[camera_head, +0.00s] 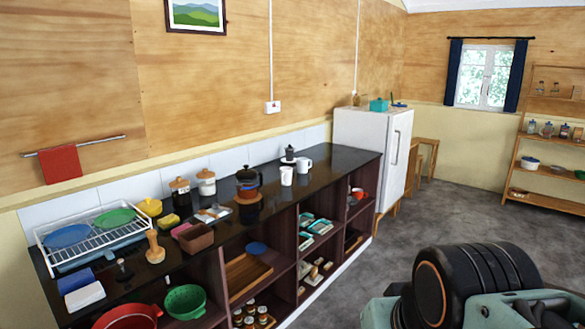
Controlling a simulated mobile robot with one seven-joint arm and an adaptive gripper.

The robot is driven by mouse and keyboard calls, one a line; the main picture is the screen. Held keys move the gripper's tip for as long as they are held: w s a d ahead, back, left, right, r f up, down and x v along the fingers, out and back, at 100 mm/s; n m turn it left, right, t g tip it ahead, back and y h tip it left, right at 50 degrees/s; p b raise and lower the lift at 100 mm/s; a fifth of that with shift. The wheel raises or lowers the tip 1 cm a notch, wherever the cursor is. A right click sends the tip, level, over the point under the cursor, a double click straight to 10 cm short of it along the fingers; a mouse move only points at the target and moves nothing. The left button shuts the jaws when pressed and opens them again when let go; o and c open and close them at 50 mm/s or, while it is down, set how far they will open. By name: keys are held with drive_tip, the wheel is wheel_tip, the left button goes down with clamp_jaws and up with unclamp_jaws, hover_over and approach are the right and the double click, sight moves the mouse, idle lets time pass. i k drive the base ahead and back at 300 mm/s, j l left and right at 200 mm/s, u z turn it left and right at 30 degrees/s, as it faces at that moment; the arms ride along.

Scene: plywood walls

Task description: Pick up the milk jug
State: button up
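Two white vessels stand upright on the dark counter (335,160), right of its middle. One is a white jug-like vessel with a handle on its right (304,165). The other is a white cup-like vessel (286,176) to its left and nearer. I cannot tell for certain which is the milk jug. Nothing holds either one. Part of my arm shows at the bottom right, well apart from the counter. My gripper's fingers are not in view.
A small moka pot (289,154) stands behind the white vessels, and a dark pot (248,180) stands to their left. A dish rack (92,238) is at the counter's left end. A white fridge (372,140) stands beyond its right end. The grey floor (340,275) in front is clear.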

sight(302, 163)
drive_tip(key=i+l+z, duration=0.3)
drive_tip(key=i, duration=0.25)
drive_tip(key=i+z, duration=0.25)
drive_tip(key=i, duration=1.45)
drive_tip(key=i+l+u, duration=0.15)
drive_tip(key=i, duration=0.4)
drive_tip(key=i+l+u, duration=0.15)
drive_tip(key=i, duration=0.4)
drive_tip(key=i+l+u, duration=0.15)
drive_tip(key=i+u, duration=0.35)
drive_tip(key=i+l+u, duration=0.3)
drive_tip(key=u, duration=0.15)
drive_tip(key=i+l+u, duration=0.3)
drive_tip(key=l+u, duration=0.2)
drive_tip(key=i+l+u, duration=0.15)
drive_tip(key=l, duration=0.15)
drive_tip(key=l+u, duration=0.1)
drive_tip(key=l, duration=0.25)
drive_tip(key=i+l+u, duration=0.15)
drive_tip(key=l, duration=0.2)
